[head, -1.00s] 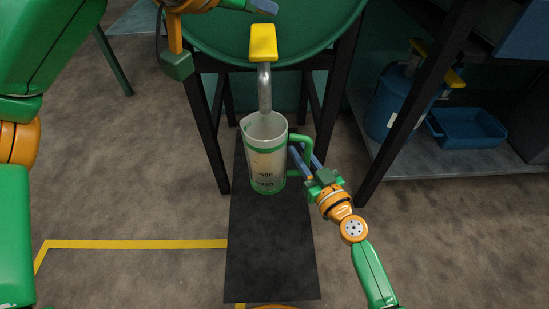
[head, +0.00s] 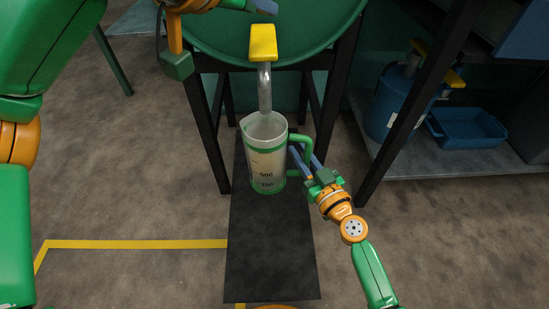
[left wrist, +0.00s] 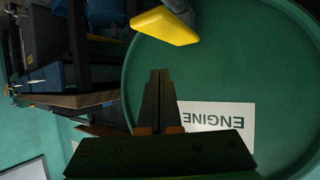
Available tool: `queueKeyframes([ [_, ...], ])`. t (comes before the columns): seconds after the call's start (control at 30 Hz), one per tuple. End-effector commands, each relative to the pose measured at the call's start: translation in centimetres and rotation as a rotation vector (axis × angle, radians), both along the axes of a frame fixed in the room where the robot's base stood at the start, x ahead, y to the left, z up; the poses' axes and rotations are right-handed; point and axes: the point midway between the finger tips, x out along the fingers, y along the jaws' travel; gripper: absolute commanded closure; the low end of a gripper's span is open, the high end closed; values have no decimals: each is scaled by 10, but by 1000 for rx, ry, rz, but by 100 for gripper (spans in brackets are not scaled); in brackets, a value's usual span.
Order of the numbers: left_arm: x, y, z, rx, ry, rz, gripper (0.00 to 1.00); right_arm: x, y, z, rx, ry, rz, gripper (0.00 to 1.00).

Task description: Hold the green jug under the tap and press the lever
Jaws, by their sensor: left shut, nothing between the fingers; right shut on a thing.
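The green jug (head: 265,160) is a clear, upright measuring jug with green trim. Its mouth is at the lower end of the tap's grey spout (head: 264,88) in the head view; the exact gap is unclear. My right gripper (head: 304,160) is shut on the jug's green handle (head: 300,140), to its right. The yellow lever (head: 262,42) tops the tap and also shows in the left wrist view (left wrist: 165,26). My left gripper (head: 264,6) is shut and empty, apart from the lever and beyond it in the head view; its fingers show together in the wrist view (left wrist: 158,80).
A green drum (head: 210,40) stands on a dark frame (head: 209,130) behind the tap. A black mat (head: 270,250) lies on the floor below. On the right, a shelf holds a blue container (head: 390,105) and a blue tray (head: 468,128). The drum carries an "ENGINE" label (left wrist: 218,117).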

Motion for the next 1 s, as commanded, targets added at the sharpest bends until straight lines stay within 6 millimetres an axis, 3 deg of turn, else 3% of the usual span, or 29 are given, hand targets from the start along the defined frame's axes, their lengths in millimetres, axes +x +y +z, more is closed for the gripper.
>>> queueKeyframes([
  [1.0,0,0,-37,0,1,0,100,0,0,1,2,-2,0,100],
])
